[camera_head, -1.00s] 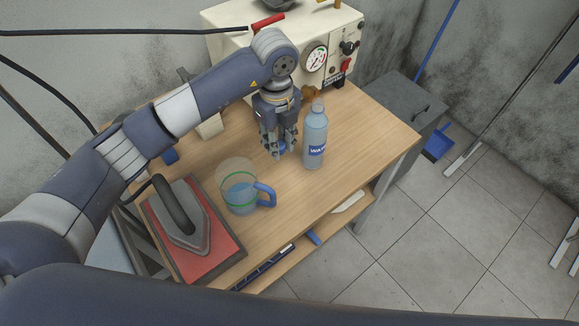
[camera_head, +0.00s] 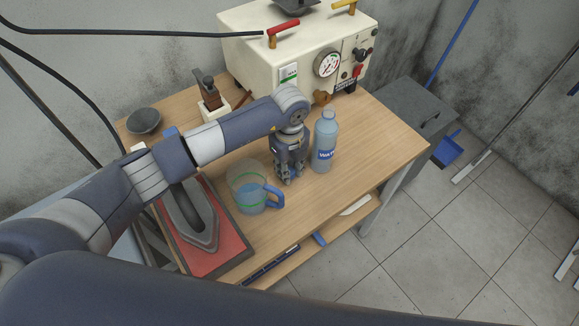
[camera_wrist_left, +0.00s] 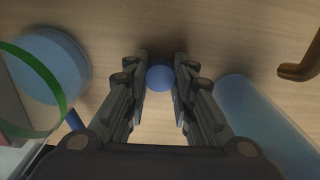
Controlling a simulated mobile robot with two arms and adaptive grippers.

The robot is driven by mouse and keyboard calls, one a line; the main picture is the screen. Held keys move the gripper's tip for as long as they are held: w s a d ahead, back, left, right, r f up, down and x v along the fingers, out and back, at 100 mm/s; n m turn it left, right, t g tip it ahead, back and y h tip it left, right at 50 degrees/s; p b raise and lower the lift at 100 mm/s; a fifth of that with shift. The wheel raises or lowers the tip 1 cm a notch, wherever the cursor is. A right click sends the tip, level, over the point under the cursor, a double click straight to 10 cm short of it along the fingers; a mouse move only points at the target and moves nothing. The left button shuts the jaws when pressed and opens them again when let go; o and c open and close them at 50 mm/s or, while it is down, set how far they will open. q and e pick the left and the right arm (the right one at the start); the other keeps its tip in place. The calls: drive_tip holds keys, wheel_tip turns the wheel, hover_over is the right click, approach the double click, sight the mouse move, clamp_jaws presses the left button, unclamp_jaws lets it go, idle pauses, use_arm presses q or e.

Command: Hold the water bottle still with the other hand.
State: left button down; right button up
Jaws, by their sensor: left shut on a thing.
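The water bottle (camera_head: 324,145) stands upright on the wooden table, pale blue with a dark blue label. No cap shows on its top. My left gripper (camera_head: 288,181) is just left of the bottle, low over the table and pointing down. In the left wrist view, my left gripper (camera_wrist_left: 160,85) is shut on a small round blue thing (camera_wrist_left: 160,77), which looks like a bottle cap. The bottle (camera_wrist_left: 268,125) lies outside the fingers on the right there; I cannot tell if they touch. My right gripper is not in view.
A clear jug (camera_head: 249,199) with a blue handle stands left of the gripper. An iron (camera_head: 205,240) rests on a red pad (camera_head: 231,248) at the table's left front. A cream machine with a gauge (camera_head: 327,64) stands at the back. The table right of the bottle is clear.

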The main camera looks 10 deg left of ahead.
use_arm(q)
drive_tip(key=shift+f, duration=0.2)
drive_tip(key=c, duration=1.4)
unclamp_jaws()
drive_tip(key=shift+o, duration=0.2)
